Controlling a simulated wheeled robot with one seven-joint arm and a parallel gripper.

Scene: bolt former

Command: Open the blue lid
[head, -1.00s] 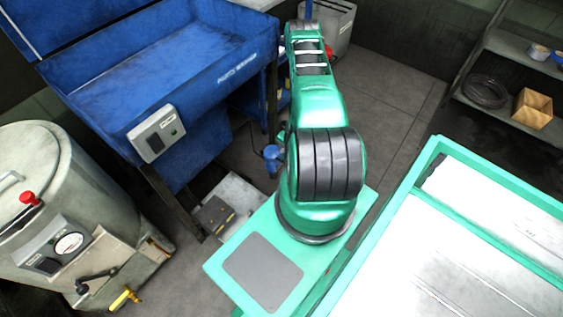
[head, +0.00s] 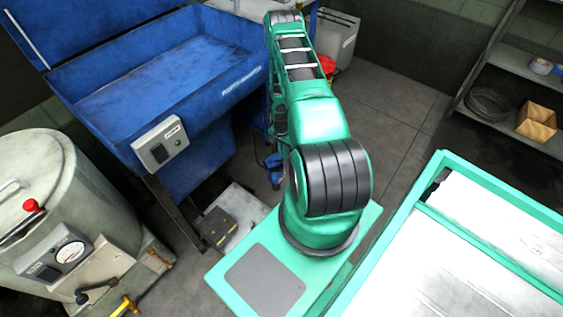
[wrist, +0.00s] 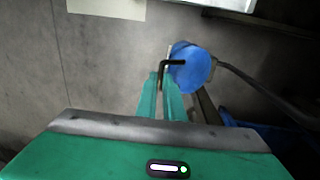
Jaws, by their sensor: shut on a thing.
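In the wrist view, my gripper (wrist: 160,82) has its two teal fingers close together around the downward leg of a black L-shaped bar (wrist: 174,62). The bar's other leg reaches over a round blue piece (wrist: 192,72), which looks like a lid with this bar as its handle. A dark, thin rod or hose runs from the round piece to the right. In the head view, my arm stretches away from me and its far end hides the gripper. A large blue panel (head: 62,25) stands raised behind the blue parts washer (head: 110,85). I cannot tell how far the round piece is open.
A grey drum (head: 60,190) with a red knob stands at the left. A pale-topped green table (head: 440,260) is at the lower right. A shelf with a cardboard box (head: 537,122) is at the far right. Open floor (head: 395,110) lies right of my arm.

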